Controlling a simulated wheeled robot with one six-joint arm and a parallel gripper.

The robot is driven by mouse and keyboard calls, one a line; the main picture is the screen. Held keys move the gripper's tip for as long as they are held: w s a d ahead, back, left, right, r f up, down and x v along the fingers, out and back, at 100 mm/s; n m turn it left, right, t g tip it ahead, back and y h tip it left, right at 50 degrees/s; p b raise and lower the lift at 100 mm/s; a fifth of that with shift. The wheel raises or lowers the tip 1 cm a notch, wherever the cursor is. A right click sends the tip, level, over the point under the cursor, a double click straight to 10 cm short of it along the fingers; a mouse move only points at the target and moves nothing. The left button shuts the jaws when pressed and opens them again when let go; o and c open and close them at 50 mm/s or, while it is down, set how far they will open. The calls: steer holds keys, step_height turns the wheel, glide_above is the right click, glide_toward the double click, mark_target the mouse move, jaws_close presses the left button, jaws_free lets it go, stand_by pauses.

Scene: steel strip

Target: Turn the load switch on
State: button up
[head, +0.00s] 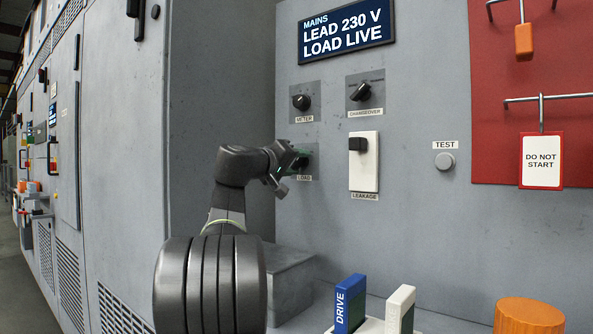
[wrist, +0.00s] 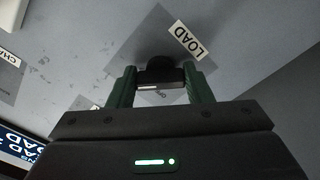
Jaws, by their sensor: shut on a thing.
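The load switch is a black knob (wrist: 160,73) on a grey plate with a LOAD label (wrist: 188,40) in the wrist view. My gripper (wrist: 162,86) is shut on this knob, with one green finger on each side of it. In the head view my gripper (head: 296,160) is at the LOAD plate (head: 309,174), and it hides most of the knob. The display (head: 346,32) above reads "MAINS LEAD 230 V LOAD LIVE".
The METER knob (head: 301,102) is just above, the CHANGEOVER knob (head: 360,91) is up and right, and the LEAKAGE switch (head: 363,165) is close on the right. A TEST button (head: 444,161) is farther right. Blue DRIVE block (head: 350,304) and orange cylinder (head: 528,315) stand below.

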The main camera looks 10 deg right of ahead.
steer(key=shift+f+m, duration=0.1)
steer(key=shift+m, duration=0.4)
steer(key=o, duration=1)
steer(key=v, duration=1.3)
steer(key=shift+s+a, duration=0.25)
steer(key=shift+a, duration=0.05)
steer(key=shift+w+d, duration=0.1)
